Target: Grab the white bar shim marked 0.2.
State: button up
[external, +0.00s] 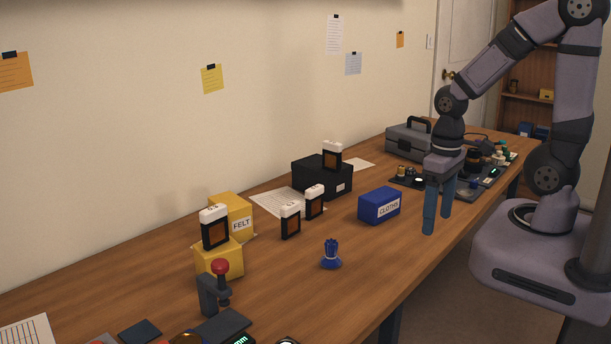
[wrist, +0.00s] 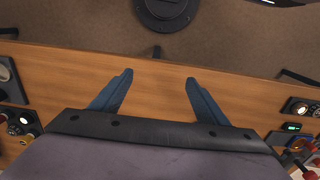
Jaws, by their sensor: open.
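No marking 0.2 is legible, so I cannot tell which piece is the named white bar shim. Several dark upright frames with amber windows and white tops show in the external view. One frame (external: 214,232) stands on a yellow box, two frames, a nearer one (external: 290,222) and a farther one (external: 314,205), stand on the table, and one frame (external: 332,158) is on a black box. My gripper (external: 438,212) is open and empty above the table's right part, right of the blue cloths box and apart from all frames. Its blue fingers are spread over bare wood in the wrist view (wrist: 159,78).
The blue cloths box (external: 379,206) lies between my gripper and the frames. A black box (external: 318,178), yellow felt box (external: 238,212), blue bundle (external: 331,256) and red-knobbed device (external: 219,288) stand nearby. Gear and a grey toolbox (external: 408,142) crowd the far end. The front middle is clear.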

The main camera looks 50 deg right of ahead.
aim_at(293, 211)
jog(key=shift+o, duration=0.5)
jog(key=w+a+f+t, duration=0.1)
jog(key=w+a+t, duration=0.1)
jog(key=w, duration=0.4)
jog(key=w+a+f+t+b, duration=0.1)
jog(key=w+a+f+t, duration=0.1)
jog(key=w, duration=0.4)
jog(key=w+a+f+t, duration=0.1)
jog(key=w+a+t, duration=0.1)
jog(key=w, duration=0.4)
jog(key=shift+f+y, duration=0.4)
jog(key=w+a+t, duration=0.1)
jog(key=w+t, duration=0.1)
jog(key=w, duration=0.2)
jog(key=w+a+t+b, duration=0.1)
jog(key=w+a+t, duration=0.1)
jog(key=w, duration=0.2)
jog(key=w+a+t, duration=0.1)
jog(key=w+t, duration=0.1)
jog(key=w, duration=0.2)
jog(key=shift+w+a+f+b, duration=0.2)
jog(key=shift+a+f+b, duration=0.1)
jog(key=shift+a+f, duration=0.1)
jog(key=shift+w+a+r+n+t, duration=0.25)
jog(key=shift+w+t, duration=0.25)
jog(key=shift+t, duration=0.3)
jog(key=shift+w, duration=0.1)
